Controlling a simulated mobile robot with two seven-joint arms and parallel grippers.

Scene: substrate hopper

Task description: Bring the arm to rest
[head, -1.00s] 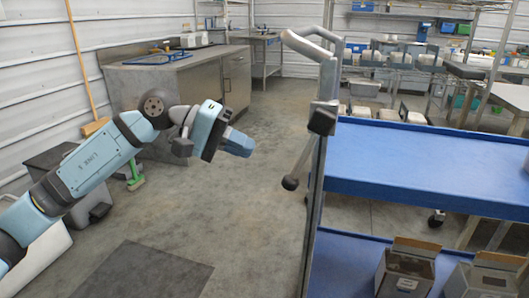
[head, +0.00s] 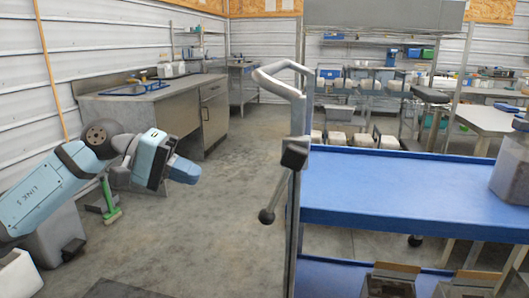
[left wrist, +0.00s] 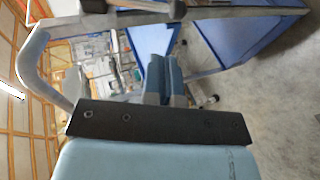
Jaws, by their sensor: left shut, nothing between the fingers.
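My left gripper (head: 184,170) is at the left of the head view, held in the air over the concrete floor. Its blue fingers are shut with nothing between them. In the left wrist view the shut fingers (left wrist: 161,72) show side by side past the dark bracket. The gripper is apart from the blue shelf cart (head: 400,185) on the right. My right gripper is not in view.
The cart's upright with its grey handle (head: 285,75) and a black ball-ended lever (head: 267,215) stands right of the gripper. A steel cabinet (head: 205,120) is behind. Floor between cabinet and cart is clear.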

